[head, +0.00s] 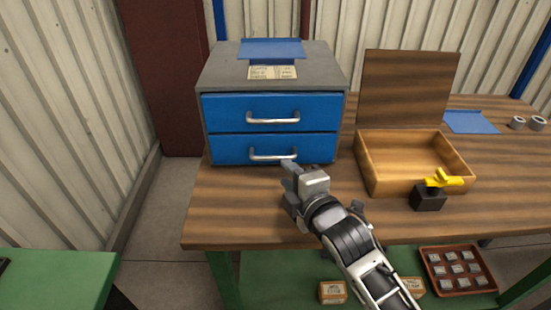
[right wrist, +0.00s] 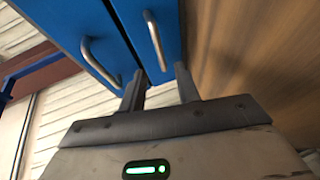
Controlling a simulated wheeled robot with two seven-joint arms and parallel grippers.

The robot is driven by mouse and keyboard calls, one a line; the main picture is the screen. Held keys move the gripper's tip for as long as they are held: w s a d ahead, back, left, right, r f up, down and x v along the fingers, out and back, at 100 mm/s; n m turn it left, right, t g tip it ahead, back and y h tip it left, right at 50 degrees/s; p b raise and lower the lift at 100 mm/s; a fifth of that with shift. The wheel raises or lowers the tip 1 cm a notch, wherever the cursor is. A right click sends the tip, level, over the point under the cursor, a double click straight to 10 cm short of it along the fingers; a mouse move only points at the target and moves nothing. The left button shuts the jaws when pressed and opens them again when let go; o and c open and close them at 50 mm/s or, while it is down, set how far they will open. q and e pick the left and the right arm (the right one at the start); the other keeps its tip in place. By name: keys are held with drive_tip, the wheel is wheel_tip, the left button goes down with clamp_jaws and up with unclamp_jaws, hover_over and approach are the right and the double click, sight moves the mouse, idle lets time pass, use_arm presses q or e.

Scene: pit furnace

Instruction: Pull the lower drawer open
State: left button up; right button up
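The lower drawer (head: 230,150) is the bottom one of two blue drawers in a grey cabinet on the wooden bench, and it is shut. Its silver bar handle (head: 268,157) also shows in the right wrist view (right wrist: 154,42). My right gripper (head: 288,168) is in front of the drawer, close to the right end of this handle. In the right wrist view its two fingers (right wrist: 160,85) are apart with nothing between them. The handle lies just beyond the fingertips; I see no clear contact. My left gripper is not in view.
The upper drawer (head: 222,110) is shut, with its own handle (head: 272,120). A wooden box (head: 368,168) with a raised lid and a black block with a yellow lever (head: 430,198) stand to the right. The bench top (head: 230,215) in front of the drawers is clear.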

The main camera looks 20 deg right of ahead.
sight(274, 159)
drive_tip(key=x, duration=0.7)
drive_tip(key=shift+w, duration=0.1)
clamp_jaws()
